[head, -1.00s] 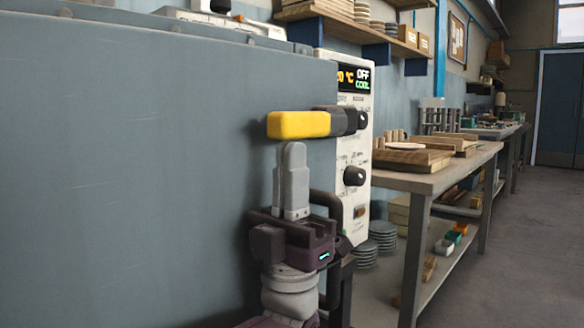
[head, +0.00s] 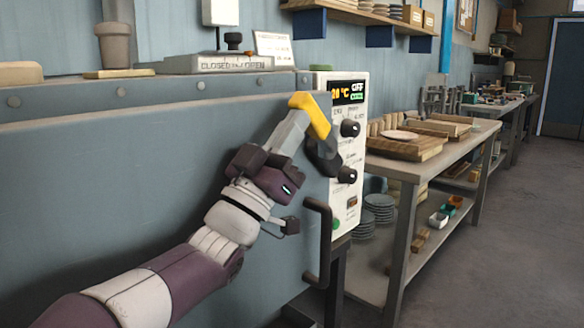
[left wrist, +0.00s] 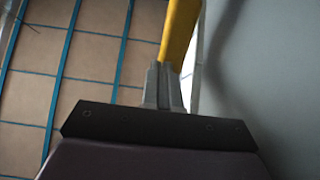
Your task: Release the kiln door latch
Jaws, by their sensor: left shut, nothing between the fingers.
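The kiln door latch has a yellow handle (head: 317,115) and a dark pivot end (head: 323,157) at the right edge of the grey kiln door (head: 90,160). The handle is steeply tilted, its free end up and to the left of the pivot. My left gripper (head: 296,118) is shut with nothing between its fingers. Its tips are against or very near the handle's left side; exact contact is hard to tell. In the left wrist view the closed fingertips (left wrist: 163,85) meet the yellow handle (left wrist: 181,32). My right gripper is not in view.
A black door pull (head: 319,245) is below the latch. The white control panel (head: 345,205) with black knobs is right of it. A wooden bench (head: 440,165) with boards stands farther right. Free floor (head: 520,250) lies at the right.

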